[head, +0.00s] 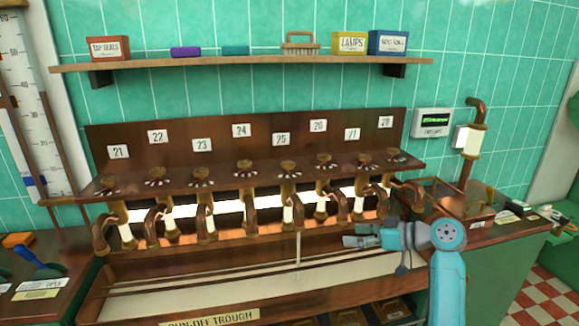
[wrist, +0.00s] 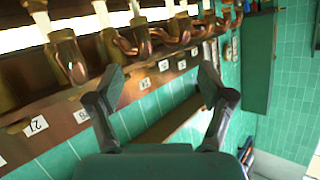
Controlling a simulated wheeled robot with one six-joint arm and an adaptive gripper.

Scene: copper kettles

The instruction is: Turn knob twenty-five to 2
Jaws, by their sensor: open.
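Knob twenty-five (head: 288,167) is a small brass knob on the sloping wooden ledge, below the white label 25 (head: 281,139) in the head view. Pale marks lie around its base, but they are too small to read, so I cannot tell its setting. My gripper (head: 346,235) is in front of the tap row, lower and to the right of the knob, apart from it. In the wrist view my gripper (wrist: 162,76) has its two dark fingers spread wide with nothing between them. That view is tilted, and I cannot single out knob twenty-five in it.
Similar knobs stand on both sides, including knob 24 (head: 243,167) and knob 26 (head: 323,160). Curved copper spouts (head: 339,205) hang below the ledge. A thin pale stream (head: 298,255) falls into the trough (head: 250,282). A meter box (head: 432,122) is on the wall at right.

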